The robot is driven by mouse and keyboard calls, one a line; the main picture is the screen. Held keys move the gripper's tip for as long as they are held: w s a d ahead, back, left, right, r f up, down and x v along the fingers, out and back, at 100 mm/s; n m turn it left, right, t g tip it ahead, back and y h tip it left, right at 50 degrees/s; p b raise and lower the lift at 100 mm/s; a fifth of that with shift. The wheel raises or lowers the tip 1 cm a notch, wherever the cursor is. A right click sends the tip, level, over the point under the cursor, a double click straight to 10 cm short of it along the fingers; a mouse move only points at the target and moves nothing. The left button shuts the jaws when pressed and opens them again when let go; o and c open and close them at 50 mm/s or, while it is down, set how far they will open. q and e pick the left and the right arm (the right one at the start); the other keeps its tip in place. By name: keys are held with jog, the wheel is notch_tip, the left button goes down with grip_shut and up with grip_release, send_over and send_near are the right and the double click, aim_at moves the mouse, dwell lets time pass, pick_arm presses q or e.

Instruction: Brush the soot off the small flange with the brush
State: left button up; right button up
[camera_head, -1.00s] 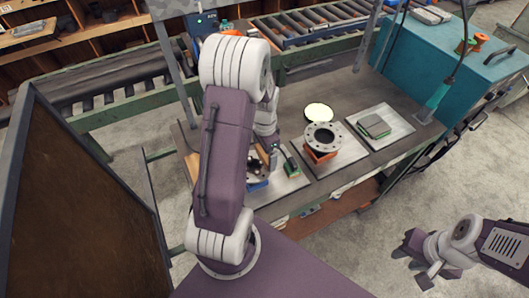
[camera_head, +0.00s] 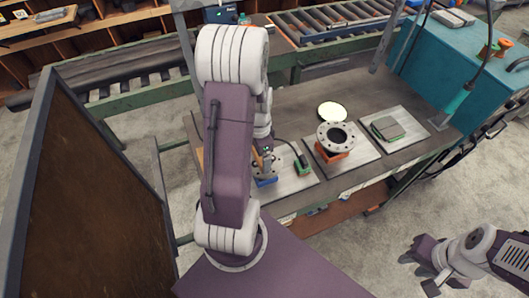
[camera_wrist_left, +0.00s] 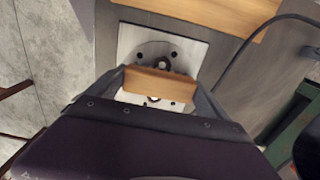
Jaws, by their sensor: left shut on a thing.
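My left gripper (camera_head: 264,150) is shut on the brush, whose wooden block (camera_wrist_left: 160,85) spans between the fingers in the left wrist view. The small flange (camera_wrist_left: 178,53) is a grey disc with bolt holes and dark soot around its middle. It sits over a pale square plate (camera_wrist_left: 126,40). The brush is over the flange and hides part of it; I cannot tell whether the bristles touch. In the head view, the blue stand (camera_head: 266,182) shows below the gripper, and my arm hides much of the flange. My right gripper (camera_head: 428,265) is open and empty, away from the table.
A larger flange (camera_head: 350,132) rests on an orange stand (camera_head: 331,157) to the right. A green-edged pad (camera_head: 387,127) lies on another plate. A green block (camera_head: 302,165) with a dark cable is close to the gripper. A pale round disc (camera_head: 332,111) lies behind.

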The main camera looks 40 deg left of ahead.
pick_arm(q)
jog(key=shift+s+a+f, duration=0.1)
jog(key=shift+s+a, duration=0.3)
jog(key=shift+s, duration=0.35)
jog(key=shift+s+a, duration=0.2)
jog(key=shift+s, duration=0.35)
jog(key=shift+w+d, duration=0.35)
jog(key=shift+w, duration=0.4)
jog(key=shift+w+d+p, duration=0.3)
jog(key=shift+w, duration=0.4)
jog(key=shift+w+d+r+p, duration=0.15)
jog(key=shift+w+d, duration=0.1)
jog(key=shift+w, duration=0.2)
jog(key=shift+w+d+r+p, duration=0.1)
jog(key=shift+w+d+p, duration=0.1)
jog(key=shift+w, duration=0.2)
jog(key=shift+w+d+f, duration=0.1)
jog(key=shift+w+d, duration=0.1)
jog(key=shift+w, duration=0.25)
